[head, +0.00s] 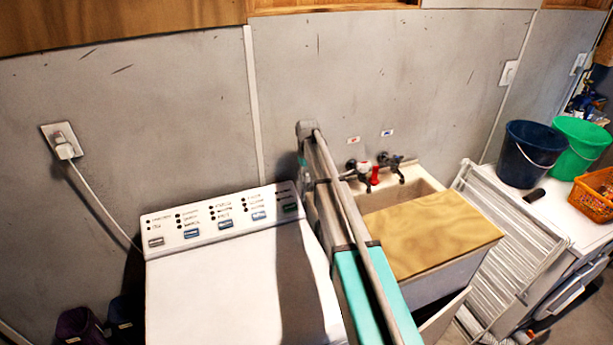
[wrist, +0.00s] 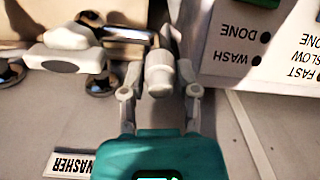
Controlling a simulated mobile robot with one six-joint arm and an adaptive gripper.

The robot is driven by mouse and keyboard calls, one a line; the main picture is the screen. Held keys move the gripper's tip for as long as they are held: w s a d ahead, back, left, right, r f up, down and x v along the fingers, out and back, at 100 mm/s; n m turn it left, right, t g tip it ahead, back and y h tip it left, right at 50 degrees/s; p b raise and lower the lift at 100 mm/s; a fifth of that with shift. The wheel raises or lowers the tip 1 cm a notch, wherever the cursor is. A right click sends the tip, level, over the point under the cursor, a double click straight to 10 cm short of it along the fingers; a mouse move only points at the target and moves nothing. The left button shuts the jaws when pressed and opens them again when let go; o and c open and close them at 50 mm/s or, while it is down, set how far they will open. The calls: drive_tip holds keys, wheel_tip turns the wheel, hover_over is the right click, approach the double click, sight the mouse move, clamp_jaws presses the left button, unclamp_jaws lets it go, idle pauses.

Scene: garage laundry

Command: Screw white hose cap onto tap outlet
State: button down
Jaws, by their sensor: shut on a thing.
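In the wrist view my gripper (wrist: 160,74) is shut on the white hose cap (wrist: 160,84), with one finger on each side of it. A metal tap (wrist: 122,38) with a white handle (wrist: 66,56) is just left of the cap. The cap is close to the tap, but I cannot tell whether it sits on the outlet, as the outlet is not clear. In the head view my own arm hides the gripper and cap behind the washing machine's right end.
The washing machine's control panel (wrist: 262,45) is close to the right finger. A "WASHER" label (wrist: 80,165) is on the wall. In the head view a sink (head: 425,178) with a wooden board (head: 440,230) and two taps (head: 372,168) is right of my arm. A drying rack (head: 500,240) stands beyond.

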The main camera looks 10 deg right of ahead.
drive_tip(key=shift+m, duration=0.7)
drive_tip(key=shift+c, duration=1.3)
unclamp_jaws()
wheel_tip(320, 180, up, 6)
drive_tip(key=p, duration=0.6)
drive_tip(key=s+f+m+b, duration=0.1)
drive_tip(key=s+f+b, duration=0.1)
drive_tip(key=s, duration=1)
drive_tip(key=s+f+m+b, duration=0.1)
drive_tip(key=s+f+b, duration=0.1)
drive_tip(key=s, duration=1)
drive_tip(key=s+f+m+b, duration=0.1)
drive_tip(key=s+f+b, duration=0.1)
drive_tip(key=s, duration=1.1)
drive_tip(key=shift+s+f, duration=0.1)
drive_tip(key=shift+f, duration=0.15)
